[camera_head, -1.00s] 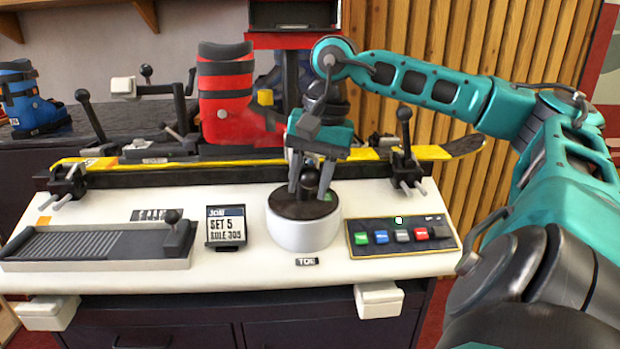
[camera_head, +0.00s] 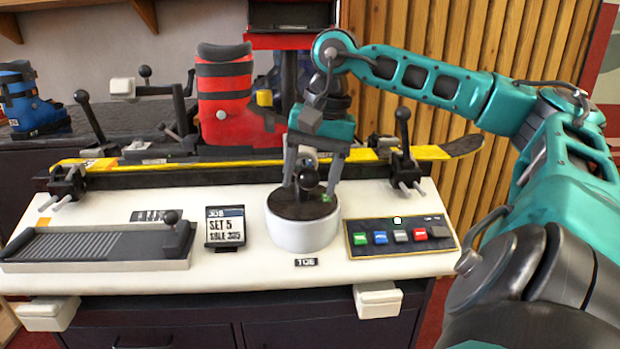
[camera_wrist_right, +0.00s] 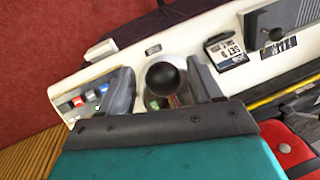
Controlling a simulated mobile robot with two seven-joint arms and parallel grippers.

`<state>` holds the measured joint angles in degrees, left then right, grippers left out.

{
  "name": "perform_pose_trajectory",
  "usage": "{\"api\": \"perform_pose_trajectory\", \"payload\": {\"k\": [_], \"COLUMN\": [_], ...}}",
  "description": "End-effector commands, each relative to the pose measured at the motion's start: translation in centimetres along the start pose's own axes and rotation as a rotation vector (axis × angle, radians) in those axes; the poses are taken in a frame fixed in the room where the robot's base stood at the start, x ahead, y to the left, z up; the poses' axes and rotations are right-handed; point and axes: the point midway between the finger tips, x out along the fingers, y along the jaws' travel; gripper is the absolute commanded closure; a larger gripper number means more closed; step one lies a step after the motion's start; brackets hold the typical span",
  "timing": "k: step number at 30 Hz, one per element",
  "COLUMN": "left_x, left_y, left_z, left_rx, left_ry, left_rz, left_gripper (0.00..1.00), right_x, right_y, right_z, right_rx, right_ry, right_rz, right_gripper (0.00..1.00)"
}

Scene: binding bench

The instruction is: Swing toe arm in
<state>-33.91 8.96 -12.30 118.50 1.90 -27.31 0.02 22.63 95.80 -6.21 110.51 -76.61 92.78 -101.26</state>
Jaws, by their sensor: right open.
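A white round dial (camera_head: 301,234) with a dark top stands on the bench behind a small label reading TOE (camera_head: 306,262). A black ball knob (camera_head: 309,179) rises from its top. My right gripper (camera_head: 312,184) is open, its fingers on either side of the knob. In the right wrist view the knob (camera_wrist_right: 166,77) sits between the open fingers (camera_wrist_right: 160,88), with gaps showing beside it. A dark arm with a white block (camera_head: 122,87) reaches out left of the red boot (camera_head: 225,95). I cannot tell which part is the toe arm. My left gripper is out of view.
A button panel (camera_head: 402,236) lies right of the dial, and a job card (camera_head: 225,228) stands left of it. A ridged slide (camera_head: 95,243) with a ball handle lies further left. A yellow ski (camera_head: 430,152) spans the back between black clamps (camera_head: 403,165).

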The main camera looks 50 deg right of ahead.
Motion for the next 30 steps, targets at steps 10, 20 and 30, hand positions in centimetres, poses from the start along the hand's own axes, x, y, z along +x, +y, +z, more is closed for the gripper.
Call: {"api": "perform_pose_trajectory", "payload": {"k": [10, 20, 30], "left_x": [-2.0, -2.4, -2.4], "left_y": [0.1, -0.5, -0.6], "left_z": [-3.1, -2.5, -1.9], "left_rx": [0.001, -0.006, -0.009], "left_ry": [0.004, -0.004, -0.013], "left_rz": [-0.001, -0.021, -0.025], "left_gripper": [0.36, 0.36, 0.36], "right_x": [-8.0, -11.6, -11.7], "right_y": [-0.1, 0.0, 0.0], "right_z": [0.0, 0.0, 0.0], "right_rx": [0.002, 0.000, -0.001], "right_ry": [0.002, 0.000, 0.000], "right_rz": [0.000, 0.001, 0.001], "right_gripper": [0.36, 0.36, 0.36]}}
